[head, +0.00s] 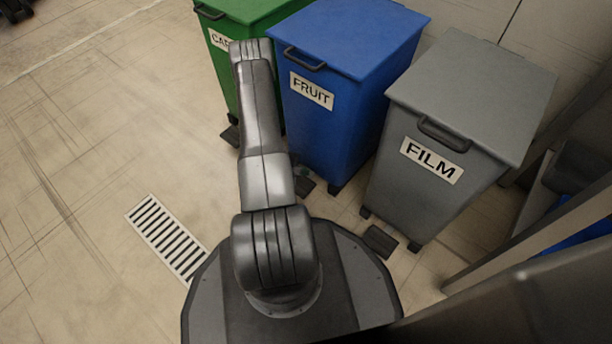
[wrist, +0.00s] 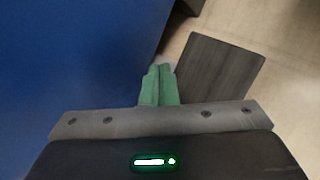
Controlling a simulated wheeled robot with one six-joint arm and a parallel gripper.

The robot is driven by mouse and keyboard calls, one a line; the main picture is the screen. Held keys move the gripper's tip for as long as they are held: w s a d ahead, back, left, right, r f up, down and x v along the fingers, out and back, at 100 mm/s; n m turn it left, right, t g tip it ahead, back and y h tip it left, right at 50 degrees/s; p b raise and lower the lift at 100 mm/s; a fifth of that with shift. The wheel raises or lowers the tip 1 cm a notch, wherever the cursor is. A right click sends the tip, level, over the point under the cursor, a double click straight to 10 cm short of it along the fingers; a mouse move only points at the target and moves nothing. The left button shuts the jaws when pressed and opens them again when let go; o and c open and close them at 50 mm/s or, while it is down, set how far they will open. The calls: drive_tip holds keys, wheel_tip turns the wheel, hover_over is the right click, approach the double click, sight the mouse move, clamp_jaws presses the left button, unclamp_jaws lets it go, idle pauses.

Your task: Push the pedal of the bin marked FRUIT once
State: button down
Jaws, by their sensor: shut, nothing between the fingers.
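The blue bin marked FRUIT (head: 345,75) stands between two other bins, its lid down. Its dark pedal (head: 305,186) shows low at its front, partly hidden by my arm. In the wrist view the blue bin wall (wrist: 75,55) fills the left, and a flat dark pedal (wrist: 218,68) lies on the floor at right. My gripper (wrist: 158,85) has its two green fingers together and empty. In that picture the fingertips are just left of the pedal, between it and the blue wall. I cannot tell their height above it. In the head view my arm mostly hides the gripper.
A green bin (head: 225,60), its label partly hidden, stands at left. A grey bin marked FILM (head: 450,120) stands at right with its own pedal (head: 380,241). A floor drain grate (head: 165,237) lies at left. Open floor (head: 90,160) spreads at left.

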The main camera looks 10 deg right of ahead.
sight(303, 178)
drive_tip(key=shift+s+a+f, duration=0.1)
drive_tip(key=shift+s+f, duration=0.05)
drive_tip(key=shift+f, duration=0.7)
drive_tip(key=shift+s+a+f, duration=0.1)
drive_tip(key=shift+s+f, duration=0.05)
drive_tip(key=shift+f, duration=0.7)
idle(1.0)
drive_tip(key=shift+r, duration=0.1)
idle(0.4)
drive_tip(key=shift+w+r+p, duration=0.1)
drive_tip(key=shift+r+p, duration=0.95)
drive_tip(key=shift+r, duration=0.95)
drive_tip(key=shift+w+d+r, duration=0.1)
drive_tip(key=shift+r, duration=0.2)
drive_tip(key=shift+w+d+r+p, duration=0.1)
drive_tip(key=shift+r+p, duration=1.2)
drive_tip(key=shift+r, duration=1)
drive_tip(key=shift+f, duration=0.15)
